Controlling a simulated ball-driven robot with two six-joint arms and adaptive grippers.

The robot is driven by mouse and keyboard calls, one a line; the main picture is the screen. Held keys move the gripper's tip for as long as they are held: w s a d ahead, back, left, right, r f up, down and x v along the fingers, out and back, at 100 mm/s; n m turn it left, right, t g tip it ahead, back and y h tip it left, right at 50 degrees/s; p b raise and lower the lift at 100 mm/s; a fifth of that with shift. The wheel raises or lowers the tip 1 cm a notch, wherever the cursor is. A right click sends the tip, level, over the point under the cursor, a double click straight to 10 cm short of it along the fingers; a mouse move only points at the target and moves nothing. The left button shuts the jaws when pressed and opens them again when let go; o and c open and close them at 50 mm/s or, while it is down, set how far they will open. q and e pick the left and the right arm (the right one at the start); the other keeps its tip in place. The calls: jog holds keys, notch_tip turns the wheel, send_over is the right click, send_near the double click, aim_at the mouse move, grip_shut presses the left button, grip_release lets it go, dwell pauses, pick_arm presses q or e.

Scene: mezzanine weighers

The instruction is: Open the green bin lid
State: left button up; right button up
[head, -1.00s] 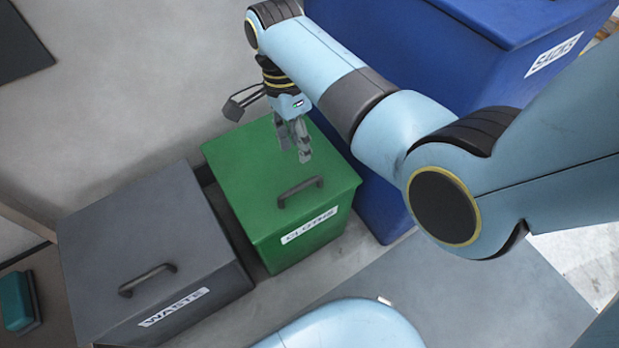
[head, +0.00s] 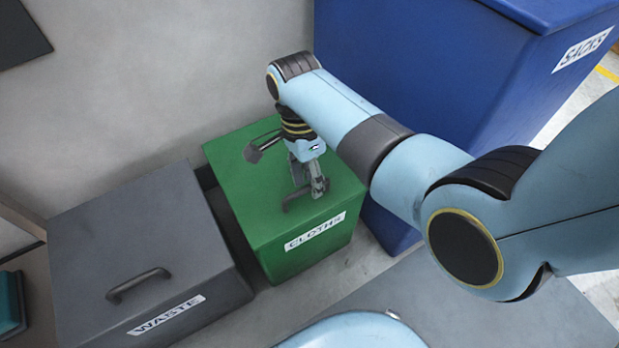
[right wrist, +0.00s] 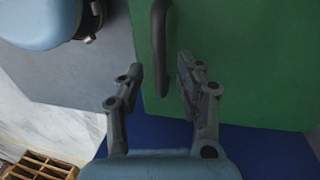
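The green bin (head: 262,160) is labelled CLOTHS and stands between the grey and blue bins. Its lid is shut and has a dark bar handle (head: 293,203) near the front edge. My right gripper (head: 308,194) is above the lid, close to the handle. In the right wrist view the gripper (right wrist: 161,75) is open, and the dark handle (right wrist: 159,40) reaches down between its two fingertips, with a gap to each finger. The green lid (right wrist: 240,60) fills the right side there. My left gripper does not show.
A grey bin (head: 140,240) labelled WASTE, with its own handle, stands to the left. A tall blue bin (head: 440,70) labelled SACKS stands to the right, behind my right arm. A teal object (head: 10,300) is at the far left edge. A wall rises behind the bins.

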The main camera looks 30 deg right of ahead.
grip_shut()
dwell(0.5)
jog(key=shift+r, duration=0.15)
